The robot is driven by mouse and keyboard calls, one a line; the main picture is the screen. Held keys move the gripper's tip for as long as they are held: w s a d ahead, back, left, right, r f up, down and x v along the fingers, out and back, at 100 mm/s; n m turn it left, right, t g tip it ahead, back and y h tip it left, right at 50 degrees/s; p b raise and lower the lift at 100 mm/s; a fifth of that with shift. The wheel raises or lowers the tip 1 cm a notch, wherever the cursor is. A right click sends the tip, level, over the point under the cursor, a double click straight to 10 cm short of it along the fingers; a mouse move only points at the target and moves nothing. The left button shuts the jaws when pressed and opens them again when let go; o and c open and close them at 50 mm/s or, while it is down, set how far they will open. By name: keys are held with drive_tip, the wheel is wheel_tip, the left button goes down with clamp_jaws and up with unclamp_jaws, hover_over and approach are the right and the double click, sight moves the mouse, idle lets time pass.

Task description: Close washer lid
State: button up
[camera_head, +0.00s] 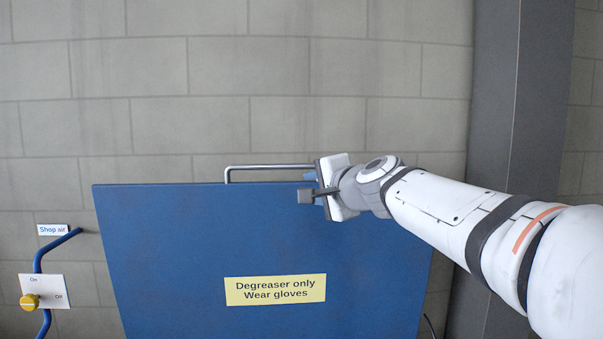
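The washer lid (190,255) is a large blue panel standing raised and facing me, filling the lower middle of the view. A yellow label (275,289) on it reads "Degreaser only Wear gloves". A grey bar handle (262,167) runs along its top edge; its right end is hidden behind my gripper. My gripper (308,194) reaches in from the right and is in front of the lid's upper edge, by the right part of the handle. I see its fingers nearly from the side, so their gap does not show. The washer's body is out of view.
A grey block wall (250,65) stands behind the lid. A dark grey column (513,100) rises at the right, behind my arm. At the lower left are a blue air pipe (58,241), a "Shop air" sign (53,229) and an On/Off plate (55,282) with a yellow knob (29,301).

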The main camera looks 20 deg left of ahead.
drive_tip(key=m+y, duration=0.1)
approach(278, 167)
drive_tip(key=x, duration=0.3)
drive_tip(key=shift+w+a+f+m+t, duration=0.1)
drive_tip(key=shift+a+f+m+t, duration=0.05)
drive_tip(key=shift+a+m+t, duration=0.15)
drive_tip(key=p+x, duration=0.2)
drive_tip(key=x, duration=0.5)
drive_tip(key=shift+p, duration=0.4)
drive_tip(key=shift+c, duration=0.4)
clamp_jaws()
